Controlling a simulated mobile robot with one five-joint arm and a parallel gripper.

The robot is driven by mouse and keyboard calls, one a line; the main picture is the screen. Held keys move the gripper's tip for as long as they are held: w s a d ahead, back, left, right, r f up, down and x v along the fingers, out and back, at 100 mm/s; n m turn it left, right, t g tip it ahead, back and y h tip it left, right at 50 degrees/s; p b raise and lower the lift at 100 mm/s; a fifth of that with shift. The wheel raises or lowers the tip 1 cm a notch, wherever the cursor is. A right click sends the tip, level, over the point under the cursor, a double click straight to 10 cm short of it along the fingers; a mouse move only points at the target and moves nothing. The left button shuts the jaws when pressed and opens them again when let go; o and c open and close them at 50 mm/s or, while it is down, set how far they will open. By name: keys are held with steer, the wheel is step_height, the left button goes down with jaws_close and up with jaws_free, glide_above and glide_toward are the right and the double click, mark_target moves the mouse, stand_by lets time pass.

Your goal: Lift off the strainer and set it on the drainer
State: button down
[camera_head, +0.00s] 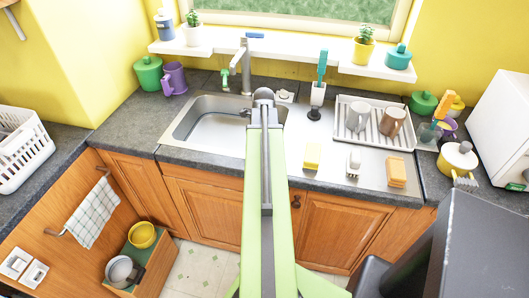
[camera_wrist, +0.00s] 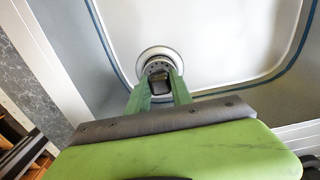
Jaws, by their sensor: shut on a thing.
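The strainer (camera_wrist: 154,66) is a small round metal piece with a dark centre, in the wrist view at the sink's drain. My gripper (camera_wrist: 158,84) has its two green fingers shut on the strainer's dark middle part. The strainer looks to sit at the drain; I cannot tell whether it is raised at all. In the head view my arm hides the grip and the strainer. The drainer (camera_head: 343,112) is a white ribbed tray right of the sink, with a grey mug (camera_head: 357,117) and a brown mug (camera_head: 391,122) on it.
The steel sink (camera_head: 190,122) has a tap (camera_head: 246,65) at its back.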

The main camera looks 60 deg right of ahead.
step_height(320, 180, up, 10)
steer(key=p, duration=0.9)
